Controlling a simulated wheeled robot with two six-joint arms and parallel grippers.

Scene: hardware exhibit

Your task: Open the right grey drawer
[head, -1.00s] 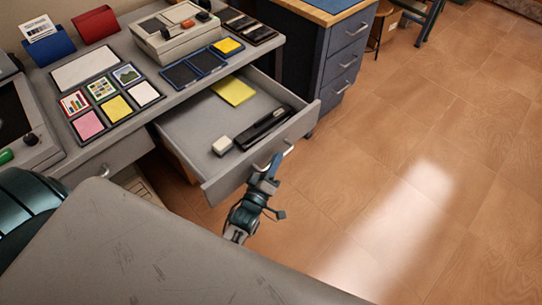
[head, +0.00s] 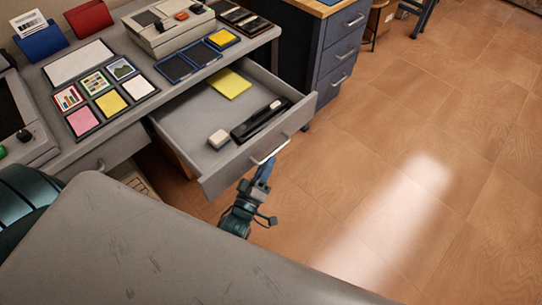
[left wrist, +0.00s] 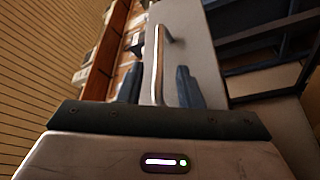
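The right grey drawer (head: 209,122) stands pulled well out from under the grey desk, its inside visible. It holds a yellow pad (head: 229,84), a small white block (head: 219,139) and a long black object (head: 258,121). Its silver handle (head: 271,151) is on the front panel. My left gripper (head: 264,168) is just below and in front of the handle in the head view. In the left wrist view my left gripper (left wrist: 158,86) has its two dark fingers apart, with the handle (left wrist: 158,60) showing between them and a gap on each side. My right gripper is not in view.
The grey desk (head: 108,139) carries cards, trays and a beige device (head: 168,30). A dark blue drawer cabinet (head: 339,45) stands beyond the open drawer. The wooden floor (head: 400,150) to the right is clear.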

